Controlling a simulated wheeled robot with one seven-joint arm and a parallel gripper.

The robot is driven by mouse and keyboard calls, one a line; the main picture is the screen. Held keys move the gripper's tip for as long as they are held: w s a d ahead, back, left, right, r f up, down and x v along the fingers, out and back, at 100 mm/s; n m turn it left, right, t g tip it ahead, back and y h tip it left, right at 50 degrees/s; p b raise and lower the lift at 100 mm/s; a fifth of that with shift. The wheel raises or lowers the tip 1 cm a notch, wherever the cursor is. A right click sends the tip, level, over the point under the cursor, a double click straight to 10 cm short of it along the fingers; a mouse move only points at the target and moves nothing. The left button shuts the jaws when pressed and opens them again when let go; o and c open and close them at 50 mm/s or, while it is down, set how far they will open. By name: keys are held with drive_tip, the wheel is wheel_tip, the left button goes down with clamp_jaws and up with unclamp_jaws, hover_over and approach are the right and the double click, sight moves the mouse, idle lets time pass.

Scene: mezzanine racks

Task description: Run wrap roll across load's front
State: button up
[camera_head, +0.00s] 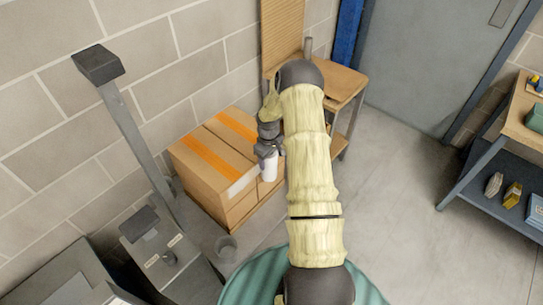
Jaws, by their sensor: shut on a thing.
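The load is a stack of brown cartons (202,166) with orange tape strips on top, standing against the block wall at centre left. My gripper (266,155) is at the right side of the load, beside its upper edge. It is shut on a white wrap roll (270,169), which hangs roughly upright below the jaws. The roll is close to the carton face; I cannot tell whether they touch. A pale patch shows on the carton near the roll. My arm hides part of the area to the right of the load.
A wooden bench (343,82) stands behind my arm. A shelf unit (488,165) stands at right. The floor between is clear.

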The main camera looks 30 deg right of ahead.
drive_tip(key=shift+s+a, duration=0.1)
drive_tip(key=shift+a, duration=0.5)
drive_tip(key=shift+s+a, duration=0.35)
drive_tip(key=shift+a, duration=0.3)
drive_tip(key=shift+s+a, duration=0.3)
drive_tip(key=shift+a, duration=0.3)
drive_tip(key=shift+a, duration=0.1)
drive_tip(key=shift+s+a, duration=0.2)
drive_tip(key=shift+a, duration=0.45)
drive_tip(key=shift+s+a, duration=0.15)
drive_tip(key=shift+a, duration=0.5)
drive_tip(key=shift+a, duration=0.15)
drive_tip(key=shift+s+a, duration=0.3)
drive_tip(key=shift+a, duration=0.3)
drive_tip(key=shift+s+a, duration=0.3)
drive_tip(key=shift+a, duration=0.3)
